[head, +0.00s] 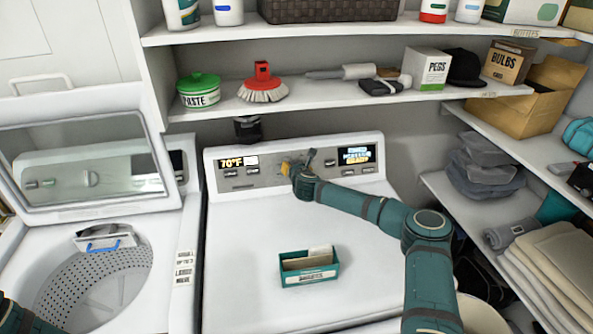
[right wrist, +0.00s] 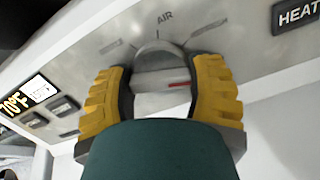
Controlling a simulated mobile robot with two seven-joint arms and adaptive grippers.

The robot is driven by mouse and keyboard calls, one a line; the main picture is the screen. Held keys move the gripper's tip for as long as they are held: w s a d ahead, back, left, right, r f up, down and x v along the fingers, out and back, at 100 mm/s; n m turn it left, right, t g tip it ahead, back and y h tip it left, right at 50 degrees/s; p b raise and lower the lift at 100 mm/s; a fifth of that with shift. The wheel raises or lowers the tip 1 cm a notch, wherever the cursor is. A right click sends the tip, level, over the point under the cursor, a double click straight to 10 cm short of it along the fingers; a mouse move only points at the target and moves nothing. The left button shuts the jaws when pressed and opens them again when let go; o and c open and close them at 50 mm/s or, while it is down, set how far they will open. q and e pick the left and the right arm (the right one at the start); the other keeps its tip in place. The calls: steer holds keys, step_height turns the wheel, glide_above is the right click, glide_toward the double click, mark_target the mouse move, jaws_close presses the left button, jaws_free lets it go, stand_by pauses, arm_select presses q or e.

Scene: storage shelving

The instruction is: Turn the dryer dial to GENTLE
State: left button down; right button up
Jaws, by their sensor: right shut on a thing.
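The dryer (head: 235,277) is white, with a grey control panel (head: 262,178) along its back. The dryer dial (right wrist: 158,52) is silver and sits between the yellow fingers of my right gripper (right wrist: 162,75) in the right wrist view. My right gripper (head: 293,165) is shut on it from both sides; in the head view it covers the dial. A red mark (right wrist: 179,85) shows on the side of the dial facing the camera. The label AIR (right wrist: 165,15) stands above the dial; other labels around it are too blurred to read. My left gripper is out of view.
A left display (head: 231,163) reads 70°F, and a right display (head: 356,156) is lit. A small green box (head: 309,278) stands on the dryer top. The open washer (head: 88,213) is at the left. A shelf (head: 330,103) with several items runs above the panel.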

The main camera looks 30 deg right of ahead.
steer(key=n+b, duration=0.3)
steer(key=n, duration=0.4)
steer(key=shift+y, duration=0.3)
steer(key=n+b, duration=0.1)
steer(key=n, duration=0.3)
steer(key=shift+b, duration=0.35)
steer(key=n+b, duration=0.1)
steer(key=n, duration=0.2)
steer(key=shift+n+y, duration=0.3)
steer(key=shift+n, duration=0.1)
steer(key=n+b, duration=0.1)
steer(key=n, duration=0.1)
steer(key=shift+n, duration=0.4)
steer(key=n+b, duration=0.1)
steer(key=n, duration=0.1)
steer(key=shift+n, duration=0.4)
steer(key=n+b, duration=0.1)
steer(key=n, duration=0.5)
steer(key=shift+g, duration=0.4)
steer(key=o, duration=1.2)
